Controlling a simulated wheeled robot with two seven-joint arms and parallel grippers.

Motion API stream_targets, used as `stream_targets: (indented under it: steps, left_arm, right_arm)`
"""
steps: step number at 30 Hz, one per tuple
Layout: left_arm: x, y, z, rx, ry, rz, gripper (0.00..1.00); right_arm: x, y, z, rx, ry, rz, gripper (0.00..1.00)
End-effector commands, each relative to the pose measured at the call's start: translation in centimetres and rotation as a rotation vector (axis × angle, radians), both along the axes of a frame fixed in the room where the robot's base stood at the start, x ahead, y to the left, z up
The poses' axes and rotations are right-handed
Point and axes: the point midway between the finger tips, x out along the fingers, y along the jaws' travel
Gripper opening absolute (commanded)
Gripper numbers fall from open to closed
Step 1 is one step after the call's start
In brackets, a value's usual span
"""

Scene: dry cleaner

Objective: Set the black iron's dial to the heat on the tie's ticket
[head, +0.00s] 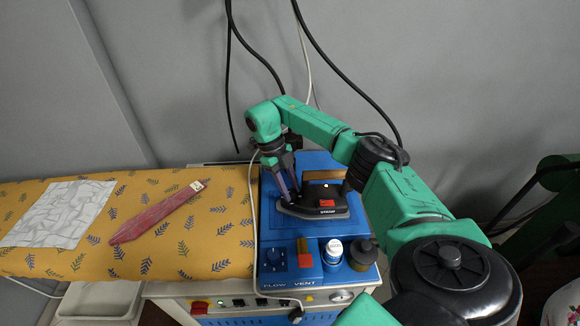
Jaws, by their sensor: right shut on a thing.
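The black iron (338,213) rests on the blue top of the press unit, with a red patch on its side and lettering below it. My right gripper (290,196) points down at the iron's left end, its fingers shut at the iron's top. What they grip is mostly hidden; it appears to be the iron's dial, whose setting I cannot read. The red tie (155,214) lies slanted on the yellow leaf-patterned board. Its small pale ticket (197,186) is at the upper right end; its mark is too small to read. My left gripper is not in view.
A pale patterned cloth (62,214) lies on the board's left. On the blue unit's front ledge are a dark knob (278,257), a red-topped block (305,259), a white-capped bottle (332,252) and a dark jar (362,254). Cables hang behind; my right arm covers the right side.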

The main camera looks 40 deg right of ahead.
Motion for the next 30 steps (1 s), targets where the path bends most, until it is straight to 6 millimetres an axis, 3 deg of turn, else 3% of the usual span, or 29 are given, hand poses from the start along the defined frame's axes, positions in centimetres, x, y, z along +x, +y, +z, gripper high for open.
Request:
stream_targets:
  steps: [2, 3, 5, 14, 19, 22, 30]
  left_arm:
    - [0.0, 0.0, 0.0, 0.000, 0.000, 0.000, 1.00]
    - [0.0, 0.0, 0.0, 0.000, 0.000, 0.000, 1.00]
    - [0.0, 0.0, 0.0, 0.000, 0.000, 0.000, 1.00]
    - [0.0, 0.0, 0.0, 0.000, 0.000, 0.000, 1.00]
    - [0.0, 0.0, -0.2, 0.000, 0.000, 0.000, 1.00]
    - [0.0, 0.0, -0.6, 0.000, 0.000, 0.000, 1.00]
    - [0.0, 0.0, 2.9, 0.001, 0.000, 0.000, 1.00]
  right_arm:
    - [0.1, 0.0, 0.1, 0.000, -0.006, 0.000, 0.00]
    - [0.1, 0.0, 0.2, 0.000, -0.006, 0.000, 0.45]
    - [0.1, 0.0, 0.1, 0.000, -0.006, 0.000, 0.67]
    - [0.1, 0.0, 0.1, -0.001, -0.002, 0.000, 0.67]
    - [0.6, 0.1, 1.1, 0.000, -0.005, 0.001, 0.67]
    - [1.3, 0.3, 2.9, 0.000, -0.008, 0.000, 0.67]
    - [4.3, 1.1, 10.9, -0.002, -0.007, -0.001, 0.67]
